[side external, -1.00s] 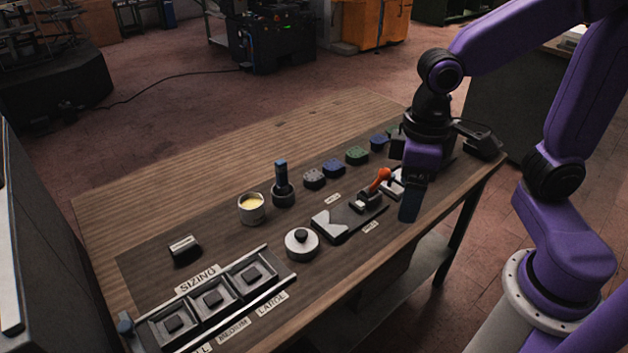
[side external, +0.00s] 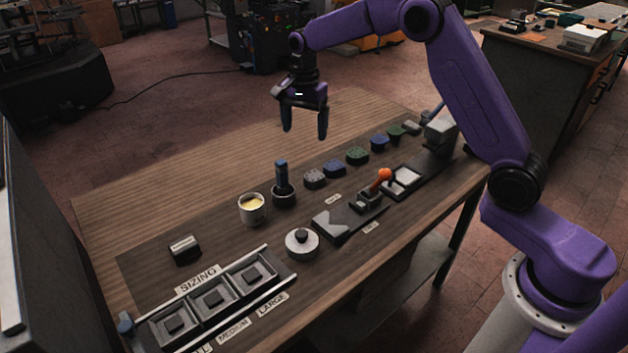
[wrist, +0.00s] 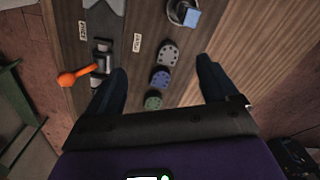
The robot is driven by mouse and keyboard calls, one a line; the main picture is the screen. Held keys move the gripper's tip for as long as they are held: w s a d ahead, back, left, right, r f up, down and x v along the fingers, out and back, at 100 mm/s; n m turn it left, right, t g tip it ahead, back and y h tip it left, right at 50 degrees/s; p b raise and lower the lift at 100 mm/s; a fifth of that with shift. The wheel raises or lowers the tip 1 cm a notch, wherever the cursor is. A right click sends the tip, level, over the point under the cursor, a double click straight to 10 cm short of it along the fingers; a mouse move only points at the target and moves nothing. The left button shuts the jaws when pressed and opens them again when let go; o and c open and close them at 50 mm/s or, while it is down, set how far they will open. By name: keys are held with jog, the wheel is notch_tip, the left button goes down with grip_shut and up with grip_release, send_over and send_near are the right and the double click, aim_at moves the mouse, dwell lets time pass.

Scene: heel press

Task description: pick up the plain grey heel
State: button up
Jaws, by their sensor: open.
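Several heels lie in a row along the bench. A plain-looking light grey heel (side external: 411,127) is at the far right end of the row, too small to make out well. A second grey heel (side external: 314,179) at the near end has dark dots; it also shows in the wrist view (wrist: 168,52). Between them are blue heels (side external: 334,168) and green heels (side external: 357,156). My gripper (side external: 305,132) is open and empty, pointing down, high above the bench to the left of the plain heel. In the wrist view, the plain heel is not seen between my fingers (wrist: 162,70).
A lever with an orange knob (side external: 385,174) stands in front of the row. A blue-handled tool (side external: 282,185), a cup with yellow contents (side external: 252,209), a round knobbed disc (side external: 302,242) and a sizing tray (side external: 213,299) stand nearer. A grey block (side external: 440,137) stands at the far right end.

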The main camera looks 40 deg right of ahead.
jog(key=w+d+f+m, duration=0.4)
jog(key=d+m, duration=0.1)
jog(key=d, duration=0.2)
send_over(314, 176)
jog(key=f, duration=1.1)
jog(key=shift+w+d+f, duration=0.25)
jog(key=shift+s+a+f, duration=0.1)
jog(key=shift+f, duration=1.2)
jog(key=shift+s+a+f, duration=0.1)
jog(key=shift+f, duration=1.2)
jog(key=c, duration=1.4)
